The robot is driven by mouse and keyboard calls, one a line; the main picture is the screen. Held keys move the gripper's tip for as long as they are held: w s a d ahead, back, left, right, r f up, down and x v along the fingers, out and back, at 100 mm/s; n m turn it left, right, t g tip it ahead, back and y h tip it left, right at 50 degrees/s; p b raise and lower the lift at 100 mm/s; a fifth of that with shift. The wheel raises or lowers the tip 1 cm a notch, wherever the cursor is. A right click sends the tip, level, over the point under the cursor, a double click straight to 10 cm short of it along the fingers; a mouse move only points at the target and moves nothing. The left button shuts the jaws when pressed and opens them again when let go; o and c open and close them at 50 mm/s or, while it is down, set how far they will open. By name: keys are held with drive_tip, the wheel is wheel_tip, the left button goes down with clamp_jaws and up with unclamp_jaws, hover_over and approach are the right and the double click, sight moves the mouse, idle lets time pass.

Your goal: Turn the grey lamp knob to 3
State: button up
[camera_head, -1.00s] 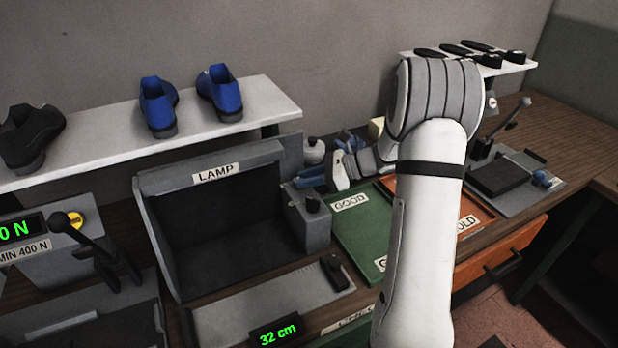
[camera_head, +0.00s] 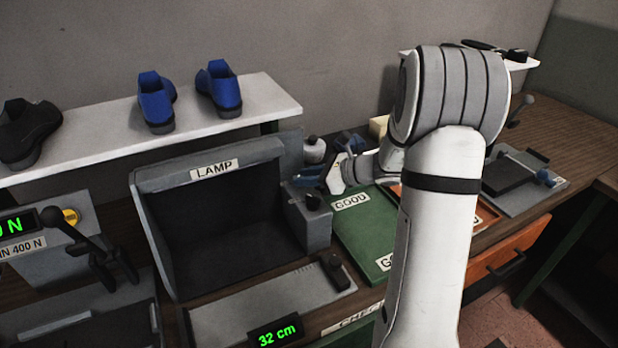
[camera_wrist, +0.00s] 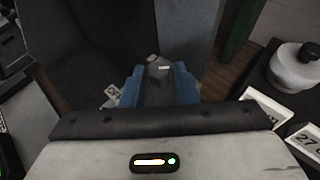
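The lamp booth (camera_head: 214,230) is a grey open box with a dark inside and a LAMP label. A grey control box (camera_head: 318,228) at its right side carries a dark knob (camera_head: 313,202). My gripper (camera_head: 311,178) is just behind and above this knob, partly hidden by my own arm. In the wrist view, my gripper's two blue fingers (camera_wrist: 159,78) are apart. A dark grey rounded piece with a small white mark (camera_wrist: 164,68) shows between the fingertips; it may be the knob. I cannot tell whether the fingers touch it. The dial numbers are not readable.
A white bottle with a black cap (camera_wrist: 297,68) stands close on the right in the wrist view. A shelf (camera_head: 262,98) with blue shoes is above the booth. A green GOOD tray (camera_head: 365,228) lies right of the control box. A measuring plate (camera_head: 230,322) reads 32 cm.

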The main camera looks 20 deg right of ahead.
drive_tip(key=o, duration=0.4)
drive_tip(key=shift+c, duration=0.2)
drive_tip(key=v, duration=0.8)
drive_tip(key=shift+b, duration=0.45)
drive_tip(key=s+a+n+g, duration=0.1)
drive_tip(key=s+a+n, duration=0.1)
drive_tip(key=s+a+n+g+h, duration=0.1)
drive_tip(key=s+a+n, duration=0.1)
drive_tip(key=s+a+n+g, duration=0.1)
drive_tip(key=s+a+n, duration=0.1)
drive_tip(key=shift+s+a+r+g, duration=0.15)
drive_tip(key=shift+a+r+g, duration=0.15)
drive_tip(key=shift+a+r, duration=0.1)
drive_tip(key=s+n+g+h, duration=0.1)
drive_tip(key=s+n+h, duration=0.9)
drive_tip(key=s+n, duration=0.7)
drive_tip(key=shift+s+a+r+n, duration=0.4)
drive_tip(key=shift+a+n, duration=0.1)
drive_tip(key=shift+n, duration=0.5)
